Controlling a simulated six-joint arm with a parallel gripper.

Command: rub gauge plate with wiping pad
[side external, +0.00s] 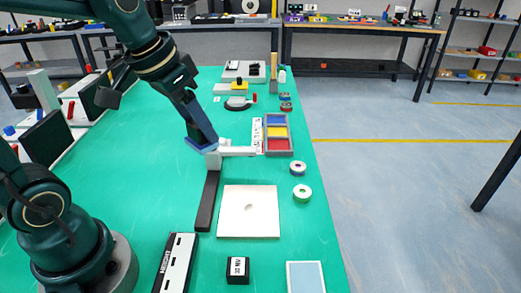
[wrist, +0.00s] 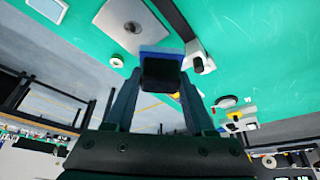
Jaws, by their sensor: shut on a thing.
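My gripper (side external: 203,138) is shut on the wiping pad, a dark block with a blue underside; the blue pad (side external: 198,146) shows at the fingertips in the side view. In the wrist view the pad (wrist: 162,54) sits between the two fingers of my gripper (wrist: 160,85). The likely gauge plate is a pale square plate (side external: 232,222) flat on the green table, with a small grey spot near its middle. It also shows in the wrist view (wrist: 113,18), partly cut off. The pad is held above the table, behind and left of the plate, apart from it.
A dark bar (side external: 208,202) with a white arm (side external: 238,151) lies between pad and plate. A tray with coloured compartments (side external: 291,146) and two rolls (side external: 302,193) are on the right. A black box (side external: 237,271) and a long dark-and-white block (side external: 178,264) lie in front.

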